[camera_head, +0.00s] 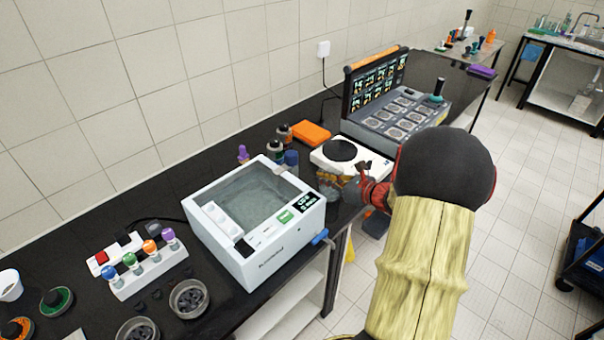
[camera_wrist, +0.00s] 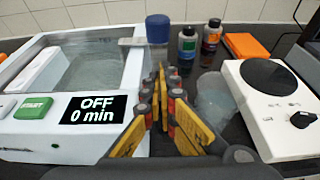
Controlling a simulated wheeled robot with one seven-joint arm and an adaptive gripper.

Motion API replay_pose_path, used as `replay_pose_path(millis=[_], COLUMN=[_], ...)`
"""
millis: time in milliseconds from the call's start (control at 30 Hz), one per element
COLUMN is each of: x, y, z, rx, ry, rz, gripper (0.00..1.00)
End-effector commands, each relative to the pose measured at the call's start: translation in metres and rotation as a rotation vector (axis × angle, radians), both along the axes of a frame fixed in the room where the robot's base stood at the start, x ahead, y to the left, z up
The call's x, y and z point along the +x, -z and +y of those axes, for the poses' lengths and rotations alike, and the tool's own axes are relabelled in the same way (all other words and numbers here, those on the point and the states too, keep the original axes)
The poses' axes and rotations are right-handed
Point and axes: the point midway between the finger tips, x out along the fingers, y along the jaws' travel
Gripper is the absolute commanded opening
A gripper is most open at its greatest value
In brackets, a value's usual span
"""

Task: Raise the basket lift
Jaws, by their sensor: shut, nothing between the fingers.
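The white bath unit (camera_head: 265,275) has a clear-topped basin, a green START button (camera_wrist: 33,108) and a display (camera_wrist: 98,110) reading OFF, 0 min. At its right rim a blue knob (camera_wrist: 158,28) joins a flat metal bracket (camera_wrist: 130,42) reaching over the basin; this looks like the basket lift. The knob (camera_head: 291,157) also shows in the head view. My gripper (camera_wrist: 160,80) has yellow fingers, shut and empty, pointing toward the knob from the near side. The fingertips appear just below and in front of the knob; I cannot tell whether they touch it. The basket itself is not clear.
A white hotplate (camera_wrist: 285,120) stands close on the right, with a clear glass vessel (camera_wrist: 215,97) between it and my fingers. Two dark bottles (camera_wrist: 187,42) and an orange case (camera_wrist: 246,47) are behind. A blue lever (camera_head: 320,237) juts from the bath's lower right corner.

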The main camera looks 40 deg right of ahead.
Motion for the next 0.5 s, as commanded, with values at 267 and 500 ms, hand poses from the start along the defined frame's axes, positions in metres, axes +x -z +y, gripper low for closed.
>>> replay_pose_path(millis=[267,500], x=[0.019,0.059], y=[0.007,0.022], z=[0.003,0.006], rx=[-0.001,-0.001], ry=[-0.004,-0.006], rz=[0.0,0.001], gripper=[0.0,0.0])
